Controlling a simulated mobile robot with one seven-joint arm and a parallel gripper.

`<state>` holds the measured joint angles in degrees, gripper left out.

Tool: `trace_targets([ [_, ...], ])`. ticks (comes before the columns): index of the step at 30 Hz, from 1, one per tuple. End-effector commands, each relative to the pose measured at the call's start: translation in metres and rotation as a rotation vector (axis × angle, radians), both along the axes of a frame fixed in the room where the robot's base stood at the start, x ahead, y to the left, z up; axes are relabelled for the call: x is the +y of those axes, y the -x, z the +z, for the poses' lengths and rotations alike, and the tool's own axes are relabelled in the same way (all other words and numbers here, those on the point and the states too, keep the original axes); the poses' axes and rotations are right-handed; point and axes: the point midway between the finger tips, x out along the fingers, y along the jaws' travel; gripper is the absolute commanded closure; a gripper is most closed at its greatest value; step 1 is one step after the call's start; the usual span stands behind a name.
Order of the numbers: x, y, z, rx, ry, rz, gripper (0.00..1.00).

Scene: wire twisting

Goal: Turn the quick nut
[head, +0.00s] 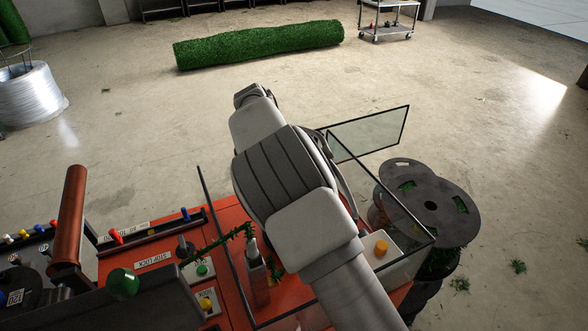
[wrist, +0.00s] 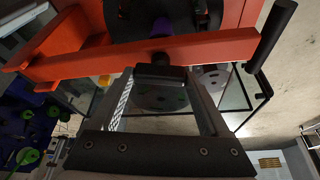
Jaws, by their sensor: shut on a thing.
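In the wrist view, my gripper (wrist: 160,73) reaches up from the bottom with its two fingers close together at the tips. It is shut on a small dark round part (wrist: 161,58), which I take to be the quick nut, at the lower edge of an orange bar (wrist: 95,62). The fingertips cover most of this part. A purple piece (wrist: 160,25) shows just above the bar, in line with the nut. In the head view, my arm hides the gripper and the nut.
The bar has a black handle (wrist: 272,30) at its right. Glass guard panels (head: 368,133) stand around the orange machine (head: 232,215). Dark reels (head: 430,203) with green wire stand at right. Open floor lies beyond.

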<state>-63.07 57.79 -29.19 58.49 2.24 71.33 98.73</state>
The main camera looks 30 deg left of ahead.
Motion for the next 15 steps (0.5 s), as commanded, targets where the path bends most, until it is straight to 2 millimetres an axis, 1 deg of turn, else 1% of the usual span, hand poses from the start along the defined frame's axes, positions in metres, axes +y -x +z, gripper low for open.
trace_targets([
  [6,0.0009,-0.001,0.0009,0.002,-0.001,-0.152,0.76],
  [15,0.0016,-0.0014,0.0004,0.0,-0.003,-0.272,0.76],
])
